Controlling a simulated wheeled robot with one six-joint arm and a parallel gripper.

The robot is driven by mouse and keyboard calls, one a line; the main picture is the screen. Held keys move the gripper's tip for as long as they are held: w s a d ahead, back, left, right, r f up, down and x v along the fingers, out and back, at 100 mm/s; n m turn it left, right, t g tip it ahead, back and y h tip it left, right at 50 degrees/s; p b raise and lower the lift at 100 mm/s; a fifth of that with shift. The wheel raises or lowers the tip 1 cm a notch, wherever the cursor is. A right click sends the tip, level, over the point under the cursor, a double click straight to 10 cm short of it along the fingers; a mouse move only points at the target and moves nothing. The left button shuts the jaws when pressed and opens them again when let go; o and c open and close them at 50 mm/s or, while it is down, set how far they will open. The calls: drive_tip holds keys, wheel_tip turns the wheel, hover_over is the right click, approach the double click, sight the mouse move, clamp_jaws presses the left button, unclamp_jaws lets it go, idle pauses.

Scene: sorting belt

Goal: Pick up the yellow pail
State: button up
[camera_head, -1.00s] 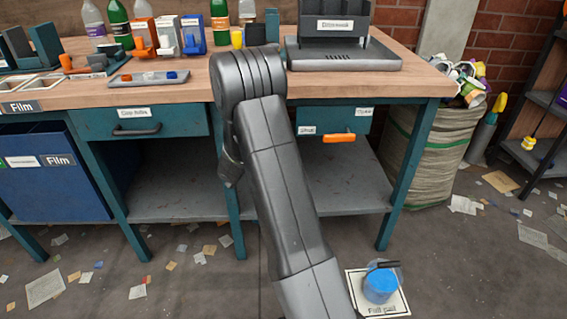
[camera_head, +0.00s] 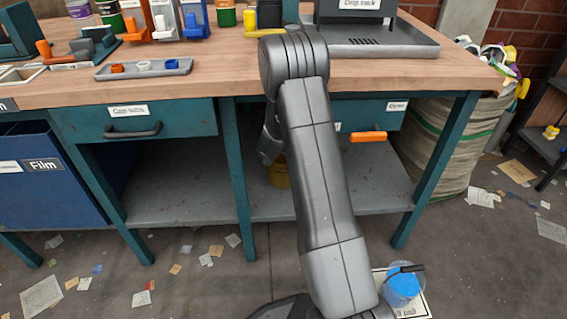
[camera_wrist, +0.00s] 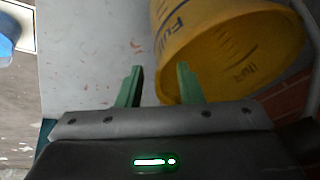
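The yellow pail (camera_wrist: 225,48) fills the upper right of the wrist view, with dark lettering and level marks on its wall. In the head view a small part of it (camera_head: 279,174) shows under the bench, mostly hidden behind my arm. My gripper (camera_wrist: 159,84) is open, with two green fingers apart and nothing between them. The pail is ahead and to the right of the gap. The right finger overlaps the pail's edge in the picture; I cannot tell if they touch. The fingers are hidden in the head view.
The grey lower shelf (camera_head: 180,195) lies under the wooden bench (camera_head: 220,75), between teal legs. A drawer with an orange handle (camera_head: 368,136) hangs above, right of my arm. Paper scraps litter the floor.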

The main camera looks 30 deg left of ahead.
drive_tip(key=x, duration=0.2)
drive_tip(key=shift+w+f, duration=0.15)
drive_tip(key=shift+f, duration=0.2)
drive_tip(key=shift+c, duration=0.4)
clamp_jaws()
drive_tip(key=shift+a+r, duration=0.1)
drive_tip(key=shift+r, duration=0.05)
idle(0.5)
